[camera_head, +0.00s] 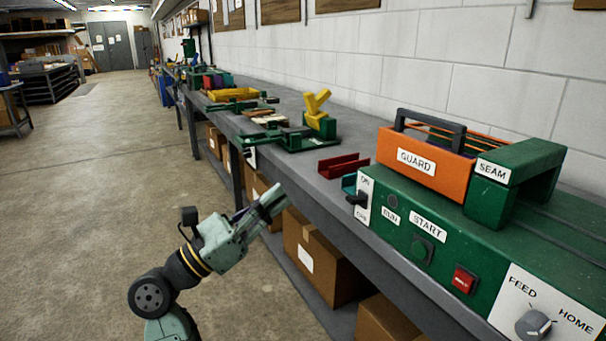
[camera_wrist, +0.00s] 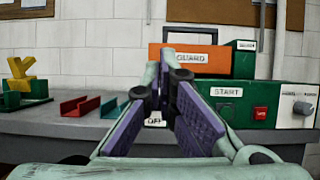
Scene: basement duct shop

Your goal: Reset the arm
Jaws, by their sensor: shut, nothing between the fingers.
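My gripper (camera_head: 277,196) is shut and empty. In the head view it is held out over the front side of the bench, pointing up and to the right, apart from the machine. In the wrist view my gripper (camera_wrist: 165,80) has its purple-padded fingers in front of the green machine (camera_wrist: 232,108). The fingers hide part of the machine's left end. The green machine (camera_head: 470,255) also stands at the right of the head view, with an orange guard (camera_head: 425,160) and a green seam part (camera_head: 520,168) on top.
The grey bench (camera_head: 325,200) runs along the white block wall. Red (camera_head: 343,165) and teal channels and a green fixture with a yellow piece (camera_head: 318,108) lie left of the machine. Cardboard boxes (camera_head: 315,262) stand below the bench. The concrete floor (camera_head: 90,190) at left is clear.

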